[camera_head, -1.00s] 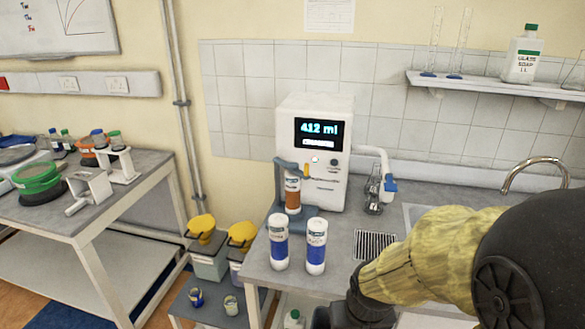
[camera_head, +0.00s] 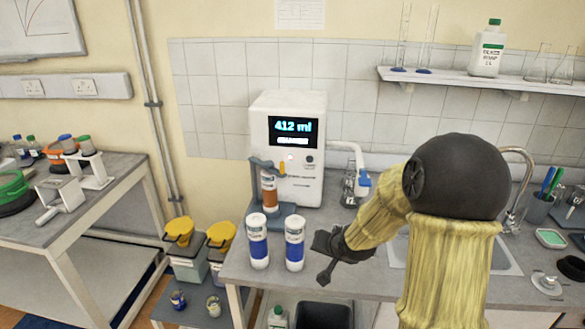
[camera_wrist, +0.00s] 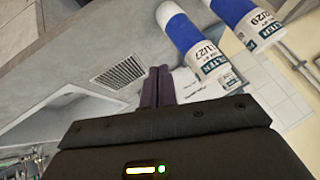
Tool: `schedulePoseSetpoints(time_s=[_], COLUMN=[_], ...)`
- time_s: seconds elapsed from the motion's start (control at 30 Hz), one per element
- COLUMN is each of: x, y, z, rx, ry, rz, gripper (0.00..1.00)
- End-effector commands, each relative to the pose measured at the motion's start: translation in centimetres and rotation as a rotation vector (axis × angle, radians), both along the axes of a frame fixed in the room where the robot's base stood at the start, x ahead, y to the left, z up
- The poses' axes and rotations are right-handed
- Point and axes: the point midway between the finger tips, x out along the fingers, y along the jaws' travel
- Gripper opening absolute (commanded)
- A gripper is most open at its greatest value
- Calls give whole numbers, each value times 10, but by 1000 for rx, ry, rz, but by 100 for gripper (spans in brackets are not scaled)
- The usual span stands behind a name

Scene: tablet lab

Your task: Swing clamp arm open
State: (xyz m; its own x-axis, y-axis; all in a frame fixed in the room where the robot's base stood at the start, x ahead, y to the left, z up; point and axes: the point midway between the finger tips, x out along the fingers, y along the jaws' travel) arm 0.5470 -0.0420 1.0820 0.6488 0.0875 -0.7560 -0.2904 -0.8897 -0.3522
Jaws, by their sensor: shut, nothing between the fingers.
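The white dispenser unit (camera_head: 289,120) with a lit "412 ml" display stands on the bench against the tiled wall. At its lower left a grey-blue clamp (camera_head: 262,163) surrounds a brown cartridge (camera_head: 269,192), with a small orange-yellow piece (camera_head: 282,168) beside it. The clamp looks closed across the cartridge top; its exact position is hard to tell. My gripper (camera_head: 325,276) is right of and in front of the clamp, apart from it, near the two standing cartridges. In the wrist view its dark fingers (camera_wrist: 158,72) are together and empty. The clamp is not identifiable there.
Two white-and-blue cartridges stand at the bench front, left (camera_head: 257,241) and right (camera_head: 295,243); the wrist view shows them close by. A sink (camera_head: 507,258) and tap (camera_head: 524,172) lie right. Yellow-lidded bins (camera_head: 179,232) stand left of the bench.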

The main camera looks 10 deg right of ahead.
Motion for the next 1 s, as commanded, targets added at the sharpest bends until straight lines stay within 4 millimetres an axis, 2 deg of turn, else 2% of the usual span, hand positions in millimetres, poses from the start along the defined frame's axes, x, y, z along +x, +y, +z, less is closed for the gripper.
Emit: schedulePoseSetpoints(time_s=[0.03, 0.1, 0.2, 0.33, 0.43, 0.57, 1.0], x=[22, 50, 83, 111, 118, 120, 124], y=[-9, -16, -30, -54, -72, -84, -82], z=[1, 6, 19, 44, 63, 76, 78], rx=[87, 230, 461, 779, 971, 1097, 1111], ry=[-54, -138, -255, -385, -452, -489, -491], rz=[-40, -86, -140, -182, -186, -179, -177], gripper=[0, 0, 0, 0, 0, 0, 0])
